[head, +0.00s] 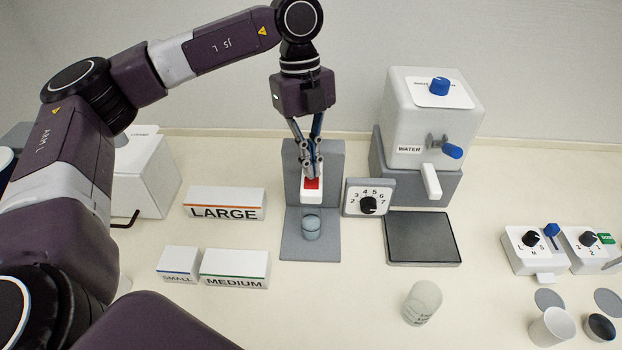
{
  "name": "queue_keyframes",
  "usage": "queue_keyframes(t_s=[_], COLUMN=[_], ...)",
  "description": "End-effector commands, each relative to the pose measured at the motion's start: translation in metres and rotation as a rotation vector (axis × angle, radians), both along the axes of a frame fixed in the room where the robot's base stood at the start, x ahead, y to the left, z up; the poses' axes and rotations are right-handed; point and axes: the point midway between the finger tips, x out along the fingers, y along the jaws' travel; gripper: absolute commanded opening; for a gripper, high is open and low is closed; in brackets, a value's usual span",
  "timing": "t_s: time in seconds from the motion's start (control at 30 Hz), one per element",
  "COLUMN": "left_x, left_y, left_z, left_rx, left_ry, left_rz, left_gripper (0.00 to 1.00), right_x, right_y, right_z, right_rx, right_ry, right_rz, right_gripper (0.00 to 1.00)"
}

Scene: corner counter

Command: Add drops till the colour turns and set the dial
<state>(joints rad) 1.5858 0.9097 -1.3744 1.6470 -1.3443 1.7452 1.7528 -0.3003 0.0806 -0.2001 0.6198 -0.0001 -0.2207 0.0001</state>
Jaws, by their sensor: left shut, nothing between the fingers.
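My left gripper (312,172) is shut and empty, its fingertips down at the red button (312,184) on the white dropper head of the grey stand (292,215). I cannot tell whether the tips press the button or hover just above it. Below the head, a small glass (311,227) with bluish-grey contents stands on the stand's base. To the right of the stand is a numbered dial plate (382,190) with a black knob (368,205); the exact setting of its pointer is too small to read. My right gripper is not in view.
A WATER dispenser (428,105) stands behind a dark tray (422,238). Blocks marked LARGE (225,202), SMALL (178,262) and MEDIUM (235,267) lie left. A printed cup (422,302) stands at front; knobbed units (535,250) and cups (553,327) are at right.

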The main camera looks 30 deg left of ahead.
Motion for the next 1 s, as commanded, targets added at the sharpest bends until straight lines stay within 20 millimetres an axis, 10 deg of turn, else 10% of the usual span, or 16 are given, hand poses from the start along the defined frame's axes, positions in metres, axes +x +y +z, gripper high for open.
queue_keyframes(t_s=[1.0], left_x=[0.000], left_y=[0.000], left_z=[-0.022], left_rx=[0.000], left_ry=[0.000], left_rz=[0.000], left_gripper=[0.00], right_x=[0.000], right_y=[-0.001], right_z=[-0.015], right_rx=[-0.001], right_ry=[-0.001], right_rz=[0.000], right_gripper=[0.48])
